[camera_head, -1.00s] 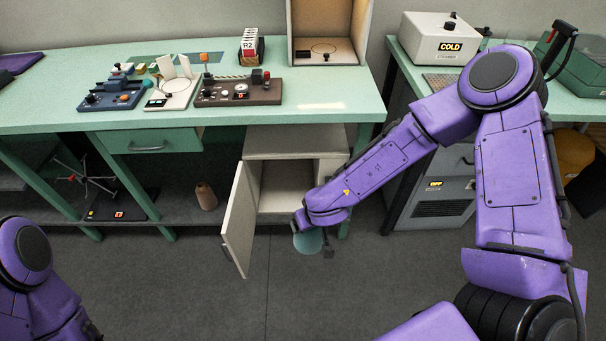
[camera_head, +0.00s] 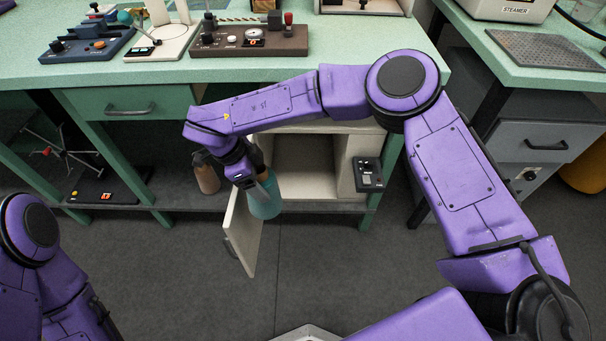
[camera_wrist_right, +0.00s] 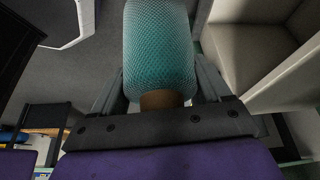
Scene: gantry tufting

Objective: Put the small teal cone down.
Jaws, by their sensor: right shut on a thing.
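The small teal cone (camera_head: 264,196) is in my right gripper (camera_head: 262,186), beside the open cabinet door and in front of the under-bench shelf. In the right wrist view the cone (camera_wrist_right: 158,48) is a teal mesh-wrapped body with a brown end, between the two fingers of my right gripper (camera_wrist_right: 160,88). The gripper is shut on it. In the head view part of the cone is hidden by the gripper, and I see nothing under it. My left arm shows at the lower left, but its gripper is out of view.
A brown cone (camera_head: 207,177) stands on the lower shelf, just left of the gripper. The cabinet door (camera_head: 243,232) is swung open, and the cabinet (camera_head: 305,165) looks empty. A dark control box (camera_head: 368,174) is at its right. Control panels, including a brown one (camera_head: 250,41), occupy the bench top.

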